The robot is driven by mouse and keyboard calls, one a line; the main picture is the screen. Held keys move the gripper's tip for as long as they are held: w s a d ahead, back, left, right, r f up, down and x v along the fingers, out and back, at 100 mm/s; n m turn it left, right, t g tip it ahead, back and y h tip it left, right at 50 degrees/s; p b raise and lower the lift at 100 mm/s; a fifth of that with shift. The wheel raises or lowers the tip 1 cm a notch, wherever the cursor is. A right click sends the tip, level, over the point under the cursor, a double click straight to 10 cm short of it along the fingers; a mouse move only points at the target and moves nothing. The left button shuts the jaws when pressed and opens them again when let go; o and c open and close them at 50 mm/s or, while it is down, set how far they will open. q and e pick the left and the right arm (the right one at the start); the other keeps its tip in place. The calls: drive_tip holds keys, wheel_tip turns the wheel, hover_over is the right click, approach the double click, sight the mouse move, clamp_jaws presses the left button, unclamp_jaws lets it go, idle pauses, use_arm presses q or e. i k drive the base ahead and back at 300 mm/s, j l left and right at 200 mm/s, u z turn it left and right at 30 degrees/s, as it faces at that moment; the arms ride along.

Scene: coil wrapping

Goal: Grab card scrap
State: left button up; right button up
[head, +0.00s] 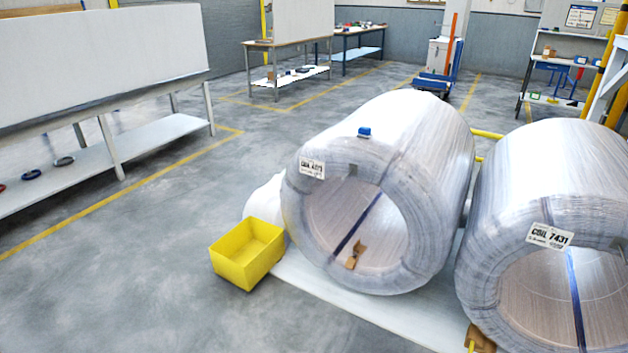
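A small brown card scrap (355,256) rests inside the bore of the left wrapped coil (425,130), low near the front opening. It looks creased or folded, and a dark blue strap (357,222) crosses the bore just above and beside it. Another brown card piece (480,340) shows at the bottom edge, beside the front foot of the right coil, partly cut off by the picture. Neither of my grippers shows in the head view.
A yellow open bin (247,254) stands on the floor left of the left coil. The right coil (540,170), labelled 7431, stands close beside it. A small blue object (364,132) sits on top of the left coil. Workbenches line the left and back; the floor at front left is clear.

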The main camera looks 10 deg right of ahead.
sight(351, 263)
drive_tip(key=i+z, duration=0.25)
drive_tip(key=i, duration=0.15)
drive_tip(key=i+j+z, duration=0.25)
drive_tip(key=i, duration=0.2)
drive_tip(key=i+j+z, duration=0.25)
drive_tip(key=i, duration=0.15)
